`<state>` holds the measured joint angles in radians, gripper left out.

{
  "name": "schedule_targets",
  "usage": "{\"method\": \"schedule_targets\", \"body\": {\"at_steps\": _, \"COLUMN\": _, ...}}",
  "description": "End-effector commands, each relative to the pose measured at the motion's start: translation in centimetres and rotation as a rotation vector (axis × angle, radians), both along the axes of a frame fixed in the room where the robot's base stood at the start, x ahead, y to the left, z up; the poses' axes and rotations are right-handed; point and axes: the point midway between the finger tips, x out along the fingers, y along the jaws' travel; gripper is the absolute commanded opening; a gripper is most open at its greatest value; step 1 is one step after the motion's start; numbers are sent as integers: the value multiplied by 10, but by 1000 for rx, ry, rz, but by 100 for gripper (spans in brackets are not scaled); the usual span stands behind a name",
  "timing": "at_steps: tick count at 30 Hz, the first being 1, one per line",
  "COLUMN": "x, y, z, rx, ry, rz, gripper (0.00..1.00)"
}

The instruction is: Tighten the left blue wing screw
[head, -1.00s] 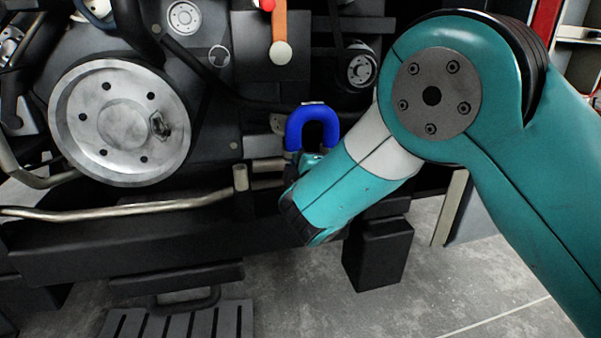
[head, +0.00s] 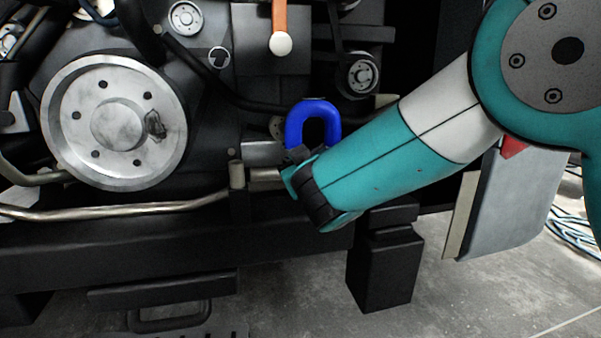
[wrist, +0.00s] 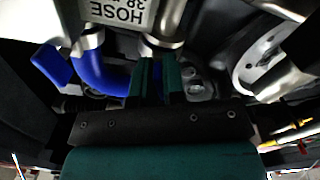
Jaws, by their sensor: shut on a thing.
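A blue U-shaped hose (head: 313,108) stands on the engine in the head view, its open end down. It also shows in the wrist view (wrist: 97,74), with metal clamps (wrist: 165,47) at its ends. My gripper (wrist: 158,68) is at the right-hand clamp in the wrist view, which is the hose's left leg in the head view. Its two teal fingers are closed close together there. The left blue wing screw is hidden between and behind the fingers. In the head view my gripper (head: 296,158) is mostly hidden by my wrist.
A large metal pulley (head: 118,122) is at the left, with a bent metal pipe (head: 120,212) below. A smaller pulley (head: 362,74) is close above my forearm. An orange lever (head: 280,22) hangs above. A white label (wrist: 125,12) reads "HOSE", upside down. Open floor lies below.

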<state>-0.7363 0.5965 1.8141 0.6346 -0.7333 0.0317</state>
Motion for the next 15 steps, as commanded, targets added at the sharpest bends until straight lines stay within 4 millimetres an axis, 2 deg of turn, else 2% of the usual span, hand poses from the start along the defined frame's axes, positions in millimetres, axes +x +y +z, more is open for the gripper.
{"method": "schedule_targets", "body": {"at_steps": 1, "x": 0, "y": 0, "z": -5, "rx": 23, "ry": 11, "rz": -1, "gripper": 0}}
{"method": "schedule_targets", "body": {"at_steps": 15, "x": 0, "y": 0, "z": -3, "rx": 140, "ry": 46, "rz": -1, "gripper": 0}}
